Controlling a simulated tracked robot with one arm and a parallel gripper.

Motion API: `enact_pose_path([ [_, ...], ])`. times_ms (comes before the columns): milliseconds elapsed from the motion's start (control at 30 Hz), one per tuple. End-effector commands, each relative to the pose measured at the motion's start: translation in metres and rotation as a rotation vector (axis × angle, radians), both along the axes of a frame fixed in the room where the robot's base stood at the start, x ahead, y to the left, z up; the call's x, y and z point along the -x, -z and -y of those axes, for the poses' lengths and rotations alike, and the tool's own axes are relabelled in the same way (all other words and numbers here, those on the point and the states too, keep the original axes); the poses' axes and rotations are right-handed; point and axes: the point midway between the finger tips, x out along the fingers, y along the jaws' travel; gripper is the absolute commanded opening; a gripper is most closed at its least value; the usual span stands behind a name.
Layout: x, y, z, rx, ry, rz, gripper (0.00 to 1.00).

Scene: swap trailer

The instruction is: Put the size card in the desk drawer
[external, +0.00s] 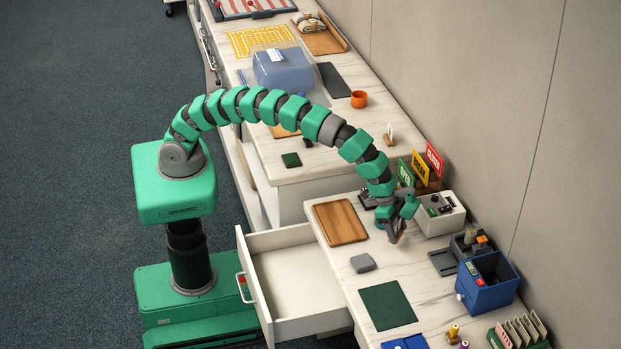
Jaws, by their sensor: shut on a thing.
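My gripper (395,230) hangs fingers down over the back part of the desk, right of the wooden tray. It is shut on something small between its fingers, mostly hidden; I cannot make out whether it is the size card. The white desk drawer (290,282) is pulled well out on the left side of the desk, and its visible floor is bare. My gripper is to the right of the drawer and above it. Several pale cards (521,330) stand in a green rack at the lower right; I cannot read them.
A white machine (440,213), colored signs (420,172) and a blue bin (487,281) line the wall side. Space above the drawer is clear.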

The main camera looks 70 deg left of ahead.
Motion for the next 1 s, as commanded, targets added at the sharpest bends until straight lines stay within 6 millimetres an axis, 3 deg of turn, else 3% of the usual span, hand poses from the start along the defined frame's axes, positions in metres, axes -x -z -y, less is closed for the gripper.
enact_pose_path([
  [700, 0.061, -0.008, -0.055, -0.001, -0.002, -0.001, 0.32],
  [1000, 0.077, -0.01, -0.069, 0.001, -0.002, 0.001, 0.32],
])
